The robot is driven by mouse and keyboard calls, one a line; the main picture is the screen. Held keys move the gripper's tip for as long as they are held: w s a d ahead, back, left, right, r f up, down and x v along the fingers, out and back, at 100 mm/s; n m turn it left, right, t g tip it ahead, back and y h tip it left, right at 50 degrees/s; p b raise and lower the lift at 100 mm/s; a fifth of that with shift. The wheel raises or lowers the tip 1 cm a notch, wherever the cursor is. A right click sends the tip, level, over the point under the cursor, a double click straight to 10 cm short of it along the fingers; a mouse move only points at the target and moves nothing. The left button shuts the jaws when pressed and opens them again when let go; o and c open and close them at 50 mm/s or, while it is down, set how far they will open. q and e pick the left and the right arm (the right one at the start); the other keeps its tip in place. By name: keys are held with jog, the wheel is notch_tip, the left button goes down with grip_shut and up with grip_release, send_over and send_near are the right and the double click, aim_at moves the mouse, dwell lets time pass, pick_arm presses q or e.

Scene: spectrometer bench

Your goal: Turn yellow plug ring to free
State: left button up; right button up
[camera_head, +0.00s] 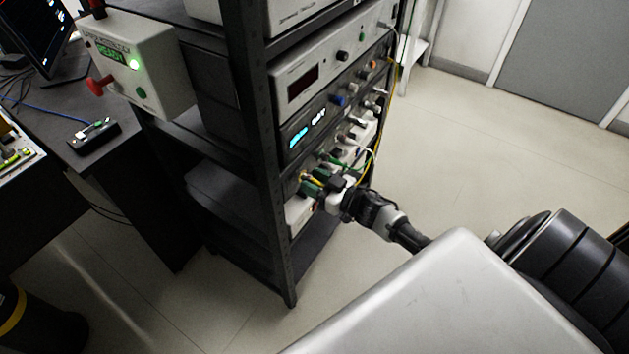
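The yellow plug (304,177) shows as a small yellow spot at the left of the lowest connector row on the rack's front. Its ring is too small to make out, so I cannot tell how it is turned. My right gripper (314,186) reaches in from the right and has its fingertips at this plug, partly covering it. At this size I cannot tell whether the fingers are open or closed around the ring. My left gripper is not in view.
The black rack (269,190) holds several instruments, including one with a lit cyan display (298,137). Green and yellow cables (373,163) hang close to my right gripper. A white box with a green light (134,64) stands left. The floor at right is open.

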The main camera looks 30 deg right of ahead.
grip_shut()
jog(key=shift+n, duration=0.3)
jog(key=n, duration=0.3)
jog(key=shift+n, duration=0.3)
jog(key=n+b, duration=0.1)
jog(key=n, duration=0.2)
jog(key=shift+n, duration=0.3)
jog(key=n+b, duration=0.1)
jog(key=n, duration=0.3)
jog(key=shift+a+f, duration=0.1)
jog(key=shift+f, duration=0.05)
jog(key=shift+s+n+b, duration=0.1)
jog(key=shift+n+b, duration=0.7)
jog(key=shift+n, duration=1.2)
